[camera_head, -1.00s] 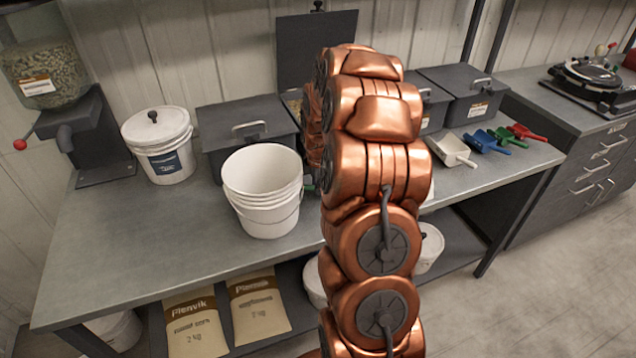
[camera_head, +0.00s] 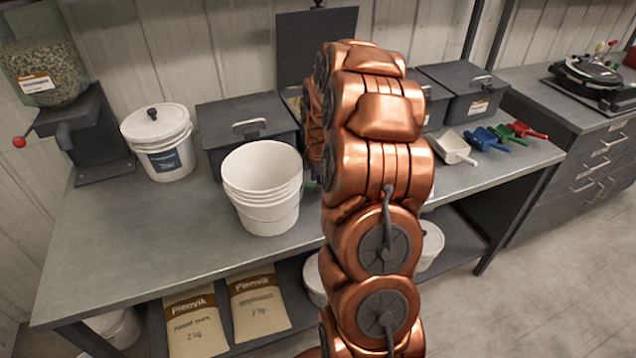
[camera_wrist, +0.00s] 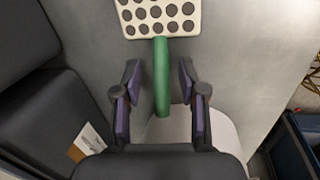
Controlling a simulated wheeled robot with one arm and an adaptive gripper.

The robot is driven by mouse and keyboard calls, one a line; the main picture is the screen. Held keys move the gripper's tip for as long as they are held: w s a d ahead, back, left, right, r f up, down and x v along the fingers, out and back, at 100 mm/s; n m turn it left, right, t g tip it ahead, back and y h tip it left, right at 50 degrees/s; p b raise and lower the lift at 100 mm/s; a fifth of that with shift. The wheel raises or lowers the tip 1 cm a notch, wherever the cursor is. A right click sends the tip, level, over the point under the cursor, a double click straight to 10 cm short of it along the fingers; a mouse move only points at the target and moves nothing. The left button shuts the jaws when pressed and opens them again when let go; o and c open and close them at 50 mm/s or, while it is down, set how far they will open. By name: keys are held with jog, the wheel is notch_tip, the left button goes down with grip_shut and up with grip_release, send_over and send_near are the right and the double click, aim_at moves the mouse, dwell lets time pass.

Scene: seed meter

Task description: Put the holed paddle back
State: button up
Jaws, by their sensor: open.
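The holed paddle has a pale head (camera_wrist: 160,17) with rows of dark round holes and a green handle (camera_wrist: 161,75); it shows in the wrist view at the top middle. My gripper (camera_wrist: 159,75) is open, with one finger on each side of the handle. A gap shows between each finger and the handle. In the head view my copper arm hides the gripper and most of the area around it. A small green bit shows beside the arm there, too small to identify surely.
A white bucket (camera_head: 262,190) stands open on the grey bench (camera_head: 130,250), left of my arm. Dark lidded bins (camera_head: 246,128) line the back; one lid (camera_head: 316,50) stands raised. Coloured scoops (camera_head: 487,140) lie at right. A lidded pail (camera_head: 158,145) stands left.

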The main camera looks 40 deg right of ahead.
jog(key=b+v, duration=0.3)
jog(key=v, duration=0.8)
jog(key=shift+r+b, duration=0.2)
jog(key=shift+b, duration=0.1)
